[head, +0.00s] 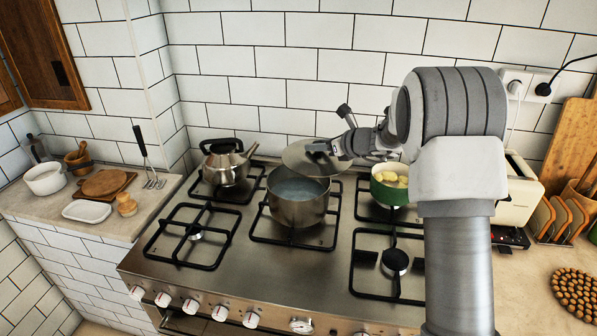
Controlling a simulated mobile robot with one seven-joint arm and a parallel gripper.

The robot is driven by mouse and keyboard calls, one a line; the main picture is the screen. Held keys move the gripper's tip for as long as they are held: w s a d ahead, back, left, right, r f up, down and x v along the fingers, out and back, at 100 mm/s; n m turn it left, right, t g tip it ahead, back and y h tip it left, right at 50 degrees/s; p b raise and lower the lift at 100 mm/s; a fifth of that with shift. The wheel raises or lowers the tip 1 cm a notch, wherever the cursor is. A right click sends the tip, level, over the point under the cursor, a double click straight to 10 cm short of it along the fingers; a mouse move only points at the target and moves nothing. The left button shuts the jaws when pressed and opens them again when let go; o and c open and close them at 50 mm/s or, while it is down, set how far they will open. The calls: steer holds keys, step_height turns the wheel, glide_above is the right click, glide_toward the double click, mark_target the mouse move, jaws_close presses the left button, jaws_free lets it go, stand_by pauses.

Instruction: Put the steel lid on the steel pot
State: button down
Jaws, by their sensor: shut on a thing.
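The steel pot (298,208) stands upright on a middle burner of the stove, and greyish liquid shows inside it. The steel lid (300,158) is tilted and overlaps the back right of the pot's mouth in the picture. The front left of the mouth is uncovered. My gripper (322,148) is shut on the lid near its knob and reaches in from the right. The fingers hide the knob, and I cannot tell whether the lid touches the pot's rim.
A kettle (226,165) stands on the back left burner. A green pot (388,190) with yellowish food stands close to the right of the steel pot, partly behind my arm. The front burners (196,234) are empty. A toaster (520,200) stands at the right.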

mark_target(301, 155)
steer(key=a+f, duration=0.2)
steer(key=a, duration=0.1)
steer(key=a+f, duration=0.1)
steer(key=a, duration=0.1)
steer(key=shift+s+f, duration=0.1)
steer(key=shift+s, duration=0.1)
steer(key=shift+a+f+b, duration=0.1)
steer(key=shift+f+b, duration=0.2)
steer(key=shift+f, duration=1.7)
steer(key=c, duration=0.6)
jaws_free()
steer(key=shift+f, duration=0.1)
steer(key=shift+o, duration=0.2)
